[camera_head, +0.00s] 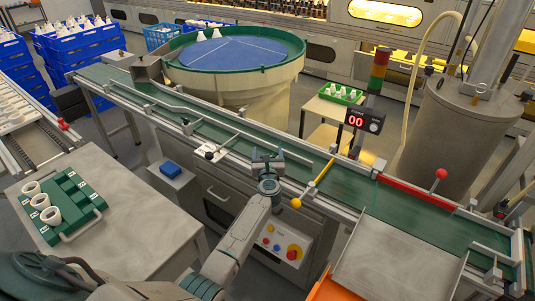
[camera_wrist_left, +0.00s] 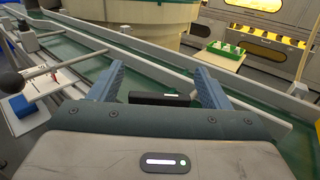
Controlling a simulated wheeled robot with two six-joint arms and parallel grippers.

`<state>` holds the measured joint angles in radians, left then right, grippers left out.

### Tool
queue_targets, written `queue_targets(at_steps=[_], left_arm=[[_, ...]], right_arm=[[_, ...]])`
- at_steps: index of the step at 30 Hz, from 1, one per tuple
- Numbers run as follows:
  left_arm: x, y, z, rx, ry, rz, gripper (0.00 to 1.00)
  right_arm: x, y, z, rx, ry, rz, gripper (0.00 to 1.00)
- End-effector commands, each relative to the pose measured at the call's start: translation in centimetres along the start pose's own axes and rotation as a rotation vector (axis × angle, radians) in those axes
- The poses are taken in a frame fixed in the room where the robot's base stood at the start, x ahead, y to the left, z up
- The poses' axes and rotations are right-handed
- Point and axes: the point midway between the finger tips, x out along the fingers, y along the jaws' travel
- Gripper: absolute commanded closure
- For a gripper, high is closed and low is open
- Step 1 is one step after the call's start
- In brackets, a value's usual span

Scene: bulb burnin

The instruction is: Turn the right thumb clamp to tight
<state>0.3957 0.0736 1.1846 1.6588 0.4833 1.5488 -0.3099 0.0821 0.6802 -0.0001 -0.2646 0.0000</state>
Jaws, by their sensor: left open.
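A small white plate with a dark knob, which looks like the right thumb clamp (camera_head: 209,152), sits on the conveyor's near rail. Its setting is too small to read in the head view. My right gripper is out of view.
The green conveyor belt (camera_head: 345,183) runs across, with guide rails along it. A yellow bar with a ball end (camera_head: 315,183) stands close right of my left gripper. A control panel (camera_head: 282,246) is below. A table with a green rack (camera_head: 72,205) is at left.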

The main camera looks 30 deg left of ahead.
Motion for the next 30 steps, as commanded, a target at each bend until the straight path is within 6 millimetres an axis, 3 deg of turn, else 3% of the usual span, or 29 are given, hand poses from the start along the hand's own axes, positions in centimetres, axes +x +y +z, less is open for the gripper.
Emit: queue_targets(at_steps=[1, 8, 19, 30], left_arm=[[-0.01, 0.00, 0.00, 0.000, 0.000, 0.000, 0.31], [-0.02, 0.00, 0.00, 0.000, 0.000, 0.000, 0.74], [0.04, -0.01, 0.07, 0.002, -0.001, -0.067, 0.74], [-0.02, -0.43, 0.02, 0.004, -0.002, -0.332, 0.74]], right_arm=[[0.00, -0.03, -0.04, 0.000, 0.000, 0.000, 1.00], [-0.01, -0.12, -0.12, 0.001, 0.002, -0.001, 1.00], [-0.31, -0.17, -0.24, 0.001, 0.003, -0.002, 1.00], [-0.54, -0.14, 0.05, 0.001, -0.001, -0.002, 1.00]])
